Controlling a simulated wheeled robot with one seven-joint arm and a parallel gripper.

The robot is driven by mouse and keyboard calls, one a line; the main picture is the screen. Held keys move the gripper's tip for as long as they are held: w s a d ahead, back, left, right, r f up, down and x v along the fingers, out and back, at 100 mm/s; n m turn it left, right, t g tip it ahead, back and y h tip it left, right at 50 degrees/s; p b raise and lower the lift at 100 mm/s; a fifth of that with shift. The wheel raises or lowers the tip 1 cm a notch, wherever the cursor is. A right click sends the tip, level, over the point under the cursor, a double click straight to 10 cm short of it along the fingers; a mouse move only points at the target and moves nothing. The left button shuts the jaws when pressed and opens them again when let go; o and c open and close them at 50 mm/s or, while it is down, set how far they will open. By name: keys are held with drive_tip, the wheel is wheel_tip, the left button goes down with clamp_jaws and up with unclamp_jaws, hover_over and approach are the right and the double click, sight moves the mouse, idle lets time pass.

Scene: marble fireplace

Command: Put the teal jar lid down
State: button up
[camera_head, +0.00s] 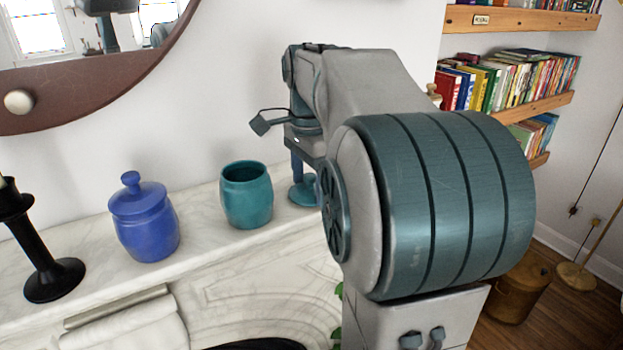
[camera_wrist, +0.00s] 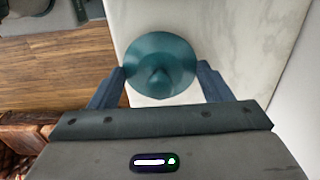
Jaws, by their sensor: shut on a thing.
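The open teal jar (camera_head: 247,196) stands upright without a lid, left of the gripper. Part of the lid is hidden behind my arm in the head view.
A blue lidded jar (camera_head: 146,222) and a black candlestick (camera_head: 45,260) stand farther left on the mantel. A round mirror (camera_head: 110,80) hangs above. In the wrist view, the mantel edge lies close to the lid's left side, with wooden floor (camera_wrist: 60,75) beyond; bare marble (camera_wrist: 245,30) lies right.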

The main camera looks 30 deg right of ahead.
sight(309, 176)
drive_tip(key=shift+f, duration=0.2)
drive_tip(key=o, duration=1)
drive_tip(key=shift+r, duration=0.1)
wheel_tip(309, 176, up, 12)
drive_tip(key=shift+r, duration=0.15)
drive_tip(key=shift+a, duration=0.1)
